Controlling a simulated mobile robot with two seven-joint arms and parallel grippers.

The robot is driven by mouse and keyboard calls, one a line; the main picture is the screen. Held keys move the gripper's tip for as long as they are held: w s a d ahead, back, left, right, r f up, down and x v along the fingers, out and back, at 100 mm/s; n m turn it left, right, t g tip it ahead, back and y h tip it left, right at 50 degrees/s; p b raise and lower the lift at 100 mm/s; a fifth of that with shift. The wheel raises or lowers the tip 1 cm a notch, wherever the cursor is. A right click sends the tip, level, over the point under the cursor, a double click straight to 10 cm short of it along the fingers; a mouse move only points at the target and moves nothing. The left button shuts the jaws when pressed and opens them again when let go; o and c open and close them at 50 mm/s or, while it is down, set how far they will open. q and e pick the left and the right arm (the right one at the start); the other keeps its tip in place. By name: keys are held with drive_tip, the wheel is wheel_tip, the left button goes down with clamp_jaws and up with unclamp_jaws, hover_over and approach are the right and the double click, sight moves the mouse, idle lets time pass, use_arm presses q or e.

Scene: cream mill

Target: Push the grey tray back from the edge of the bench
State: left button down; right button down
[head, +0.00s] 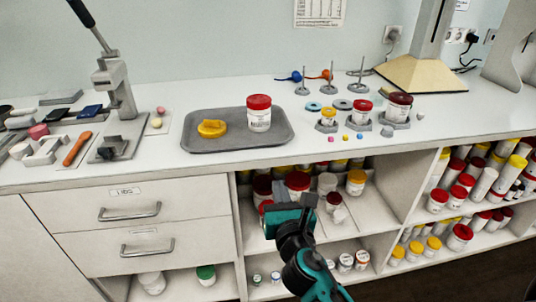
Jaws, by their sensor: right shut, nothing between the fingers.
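The grey tray (228,144) lies flat on the white bench top (340,163), with its near rim close to the bench's front edge and a narrow strip of bench showing in front. On it are a white jar with a red lid (259,114) standing upright and a yellow lid-like piece (212,128). My right gripper (308,201) is shut and empty. It appears in front of the bench shelves, below and right of the tray, and apart from it. My left gripper is not in view.
A lever press (117,92) and small tools stand left of the tray. Small stands with jars (397,108) and coloured pieces are to its right. The bench behind the tray is clear up to the wall. Drawers (130,212) and shelves of jars are below.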

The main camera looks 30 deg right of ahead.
drive_tip(key=n, duration=0.1)
approach(267, 144)
drive_tip(key=x, duration=0.7)
drive_tip(key=shift+a, duration=0.15)
drive_tip(key=shift+b+x, duration=0.65)
drive_tip(key=shift+x, duration=0.9)
drive_tip(key=shift+s, duration=0.1)
